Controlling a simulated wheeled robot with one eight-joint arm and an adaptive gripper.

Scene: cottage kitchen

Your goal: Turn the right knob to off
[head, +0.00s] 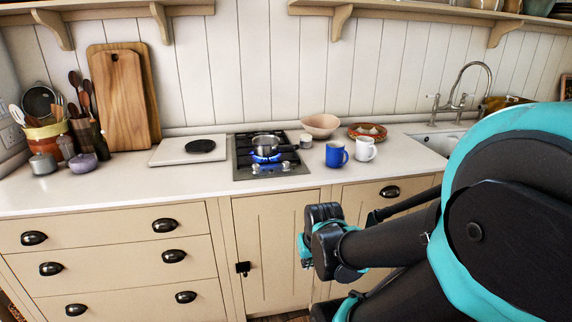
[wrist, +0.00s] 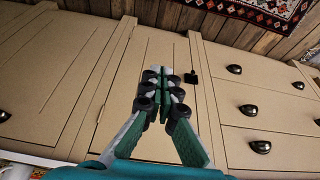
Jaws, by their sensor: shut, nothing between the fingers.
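The hob (head: 242,172) is a black and steel cooktop set in the white counter. Two small knobs sit on its front strip; the right knob (head: 285,167) is at the front right, and the left knob (head: 256,169) is beside it. The right knob's setting is too small to read. Blue flame (head: 262,157) shows under a steel pan (head: 266,144). In the wrist view my gripper (wrist: 166,78) is shut and empty, in front of the beige cabinet door (wrist: 150,60), below the counter and away from the knobs. The knobs are not in the wrist view.
A blue mug (head: 335,155), a white mug (head: 365,149) and a pink bowl (head: 320,126) stand right of the hob. A white board with a black disc (head: 200,146) lies left of it. The counter front (head: 150,190) is clear. Dark handles stick out from the drawers below.

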